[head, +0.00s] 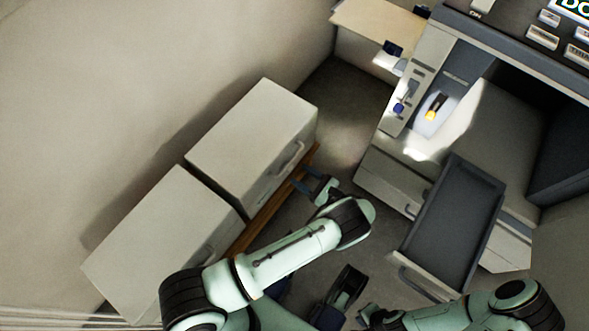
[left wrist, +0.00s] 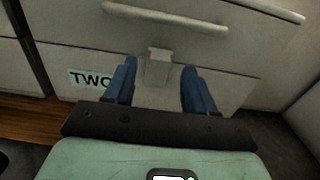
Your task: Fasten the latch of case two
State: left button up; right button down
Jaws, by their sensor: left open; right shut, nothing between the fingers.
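Case two (head: 252,140) is the pale box further from me in the head view, standing on a wooden shelf. Its front, with a "TWO" label (left wrist: 91,78) and a long handle (left wrist: 165,17), fills the left wrist view. A small pale latch (left wrist: 158,64) is on the front below the handle; I cannot tell whether it is fastened. My left gripper (head: 313,190) is at the case's front. In the left wrist view my left gripper (left wrist: 158,84) is open, one blue finger on each side of the latch, with nothing held. My right gripper (head: 328,312) is shut and empty at the bottom.
Another pale case (head: 165,245) stands beside case two, nearer me, with a narrow gap between. The wooden shelf edge (head: 265,215) runs below both. At right stands a grey desk unit with an open drawer (head: 455,225) and a yellow-tipped object (head: 435,108).

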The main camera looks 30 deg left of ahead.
aim_at(290, 167)
pick_arm(q)
jog(key=shift+w+a, duration=0.2)
jog(key=shift+a, duration=1.75)
pick_arm(e)
jog(key=shift+s+f, duration=0.15)
jog(key=shift+s, duration=0.25)
pick_arm(q)
jog(key=c, duration=0.9)
jog(key=shift+a+r+h+p, duration=0.4)
jog(key=shift+h+p, duration=0.3)
jog(key=shift+p, duration=0.3)
jog(key=shift+f, duration=0.15)
pick_arm(e)
jog(key=shift+t, duration=0.7)
jog(key=w, duration=0.1)
jog(key=w+r, duration=0.1)
jog(key=w, duration=0.1)
jog(key=w+r, duration=0.1)
jog(key=shift+w+a+r, duration=0.15)
jog(key=shift+w+a, duration=0.05)
jog(key=shift+w, duration=0.05)
pick_arm(q)
jog(key=o, duration=0.9)
jog(key=shift+a, duration=0.1)
